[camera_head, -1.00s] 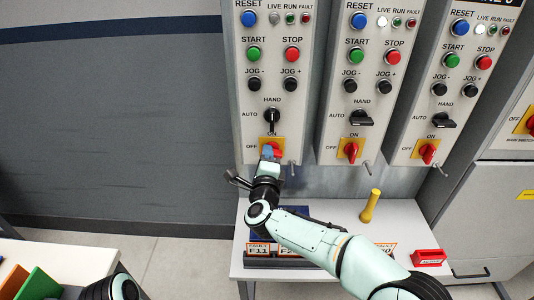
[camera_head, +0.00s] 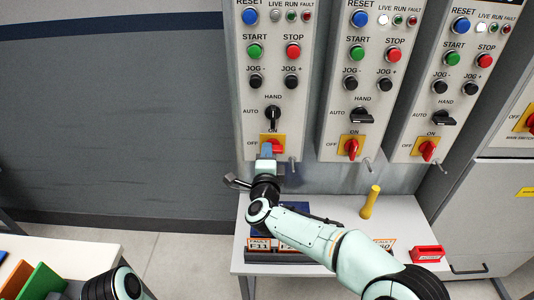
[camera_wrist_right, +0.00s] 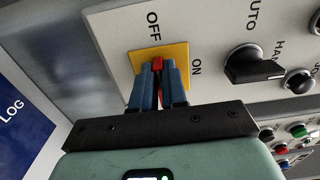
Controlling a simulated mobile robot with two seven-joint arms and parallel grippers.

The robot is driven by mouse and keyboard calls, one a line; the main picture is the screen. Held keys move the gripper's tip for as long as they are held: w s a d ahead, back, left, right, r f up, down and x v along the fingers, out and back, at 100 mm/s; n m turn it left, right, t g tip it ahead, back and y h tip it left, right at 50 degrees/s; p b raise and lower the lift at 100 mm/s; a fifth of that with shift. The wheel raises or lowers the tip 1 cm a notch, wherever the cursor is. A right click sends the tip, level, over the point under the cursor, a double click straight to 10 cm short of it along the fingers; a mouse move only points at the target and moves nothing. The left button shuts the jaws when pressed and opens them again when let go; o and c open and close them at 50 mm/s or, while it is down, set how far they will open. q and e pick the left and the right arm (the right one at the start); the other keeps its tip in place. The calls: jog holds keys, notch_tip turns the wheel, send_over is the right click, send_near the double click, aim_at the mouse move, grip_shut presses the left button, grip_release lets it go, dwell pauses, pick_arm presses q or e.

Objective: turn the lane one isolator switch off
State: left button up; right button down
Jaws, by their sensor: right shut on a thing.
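The lane one isolator switch is a red handle (camera_head: 277,146) on a yellow plate (camera_head: 265,138) low on the leftmost panel, with ON marked above and OFF at its left. My right gripper (camera_head: 266,150) is shut on this handle, reaching it from below. The fingers hide most of the handle. My left gripper is out of view.
Two similar panels stand to the right, with red isolator handles (camera_head: 351,147) and (camera_head: 427,149). Small metal toggles stick out under the panels. Below is a white table (camera_head: 340,213) with a yellow peg (camera_head: 370,203) and a red box (camera_head: 427,254).

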jog(key=c, duration=1.2)
grip_release()
jog(key=shift+w, duration=0.1)
jog(key=shift+o, duration=0.2)
jog(key=s+b, duration=0.1)
jog(key=s, duration=1.2)
jog(key=shift+s, duration=0.2)
